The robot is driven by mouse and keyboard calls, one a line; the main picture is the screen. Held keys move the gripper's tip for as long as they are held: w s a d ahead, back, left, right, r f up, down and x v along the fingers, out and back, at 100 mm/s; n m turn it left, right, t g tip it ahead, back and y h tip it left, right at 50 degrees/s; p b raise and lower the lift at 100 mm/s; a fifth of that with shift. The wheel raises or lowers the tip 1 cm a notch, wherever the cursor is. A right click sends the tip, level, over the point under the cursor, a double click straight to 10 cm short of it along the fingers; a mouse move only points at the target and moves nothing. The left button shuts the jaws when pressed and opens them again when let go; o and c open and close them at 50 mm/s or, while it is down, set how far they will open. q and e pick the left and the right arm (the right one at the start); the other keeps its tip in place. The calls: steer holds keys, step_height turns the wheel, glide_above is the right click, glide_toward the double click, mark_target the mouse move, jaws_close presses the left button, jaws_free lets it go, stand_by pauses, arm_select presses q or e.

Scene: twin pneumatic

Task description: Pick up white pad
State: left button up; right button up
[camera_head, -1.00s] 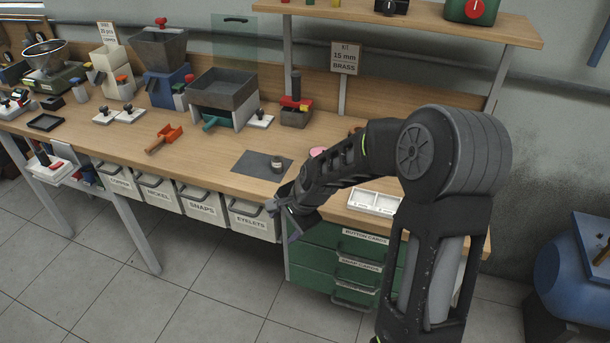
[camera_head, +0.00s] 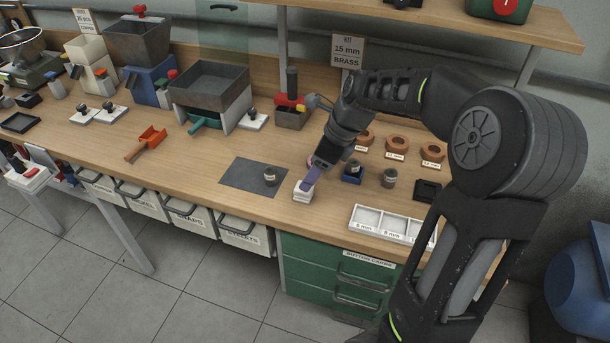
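A small white block-like pad (camera_head: 303,191) sits on the wooden bench, just right of a dark grey mat (camera_head: 249,175). My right gripper (camera_head: 310,182) points down at the pad from above and behind, its purplish fingers at or against the pad's top. The pad's upper right part is partly hidden by the fingers, and I cannot tell whether they are closed on it. Other white plates with dark knobs stand farther left, one of them (camera_head: 252,121) beside the grey bin. My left gripper is not in view.
A small metal cylinder (camera_head: 270,176) stands on the mat. Right of my gripper are a blue holder (camera_head: 352,174), another cylinder (camera_head: 389,178), brown rings (camera_head: 397,144) and a white sectioned tray (camera_head: 366,217). A shelf (camera_head: 450,22) overhangs the back.

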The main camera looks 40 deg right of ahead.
mark_target(303, 197)
steer(key=shift+x, duration=1.25)
steer(key=shift+d, duration=0.1)
steer(key=shift+d+x, duration=0.2)
steer(key=shift+x, duration=2.5)
jaws_close()
